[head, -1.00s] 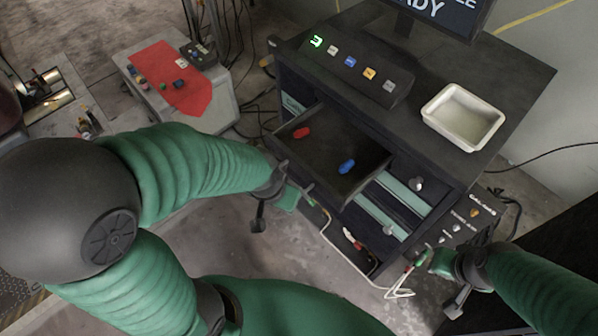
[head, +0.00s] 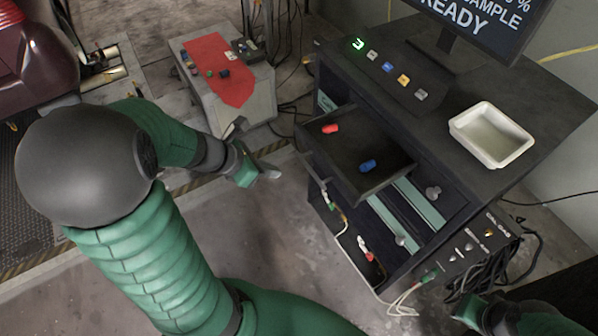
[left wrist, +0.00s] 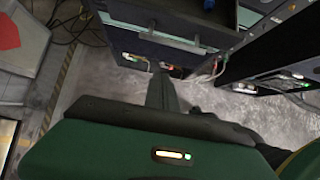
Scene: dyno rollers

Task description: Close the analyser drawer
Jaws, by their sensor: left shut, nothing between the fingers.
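The analyser drawer (head: 343,152) stands pulled out of the dark cabinet (head: 470,190). A red piece (head: 330,129) and a blue piece (head: 367,166) lie inside it. My left gripper (head: 270,175) is shut and empty, left of the drawer front with a gap of floor between them. In the left wrist view its shut fingers (left wrist: 161,88) point toward the cabinet, and the drawer (left wrist: 178,14) shows at the top edge. My right gripper (head: 468,308) is at the lower right, near the cabinet's base; its fingers are too unclear to judge.
A white tray (head: 512,155), a button panel (head: 395,75) and a monitor (head: 470,25) stand on the cabinet top. Cables (head: 402,300) hang by the lower front and right side. A grey box with a red cloth (head: 222,70) stands at the back left. Floor before the drawer is clear.

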